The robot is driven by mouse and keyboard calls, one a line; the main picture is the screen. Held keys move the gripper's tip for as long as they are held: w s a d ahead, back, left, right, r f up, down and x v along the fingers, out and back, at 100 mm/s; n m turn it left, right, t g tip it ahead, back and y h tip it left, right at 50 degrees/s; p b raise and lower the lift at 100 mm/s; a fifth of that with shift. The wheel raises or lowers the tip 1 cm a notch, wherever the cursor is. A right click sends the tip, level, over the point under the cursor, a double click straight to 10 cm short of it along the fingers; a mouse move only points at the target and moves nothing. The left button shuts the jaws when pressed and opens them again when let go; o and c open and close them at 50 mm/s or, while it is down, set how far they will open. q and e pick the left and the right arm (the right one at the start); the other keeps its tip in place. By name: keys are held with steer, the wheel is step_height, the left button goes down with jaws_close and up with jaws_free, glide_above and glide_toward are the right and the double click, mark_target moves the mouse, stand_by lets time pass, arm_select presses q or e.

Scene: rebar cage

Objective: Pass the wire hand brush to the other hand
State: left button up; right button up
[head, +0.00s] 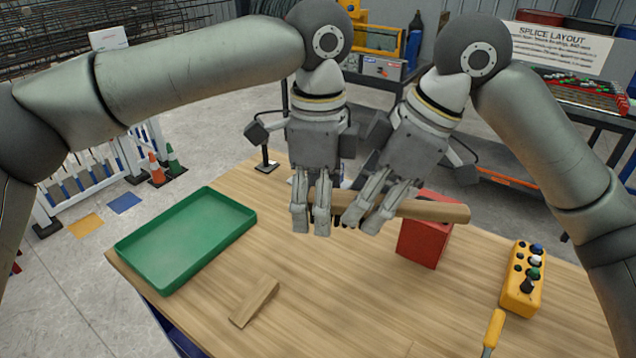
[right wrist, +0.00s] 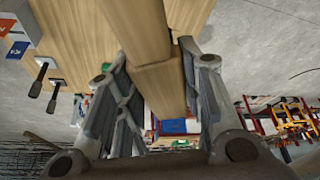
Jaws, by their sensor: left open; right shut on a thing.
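The wire hand brush (head: 436,210) has a long wooden handle and is held above the table in the head view, its handle end pointing right. My right gripper (head: 364,216) is shut on it near the middle. The handle also shows between the fingers in the right wrist view (right wrist: 158,88). My left gripper (head: 311,226) is open at the brush's left end, its fingers pointing down close beside my right gripper. Dark bristles show partly between the two grippers. Whether the left fingers touch the brush I cannot tell.
A green tray (head: 190,238) lies at the table's left, with a wooden wedge (head: 254,303) in front. A red box (head: 424,242) stands just below the brush handle. A yellow control box (head: 522,280) and a yellow-handled tool (head: 493,330) are at the right. The table's front middle is clear.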

arm_select(q)
steer(key=c, duration=1.2)
arm_select(e)
steer(key=o, duration=1.2)
steer(key=shift+c, duration=0.2)
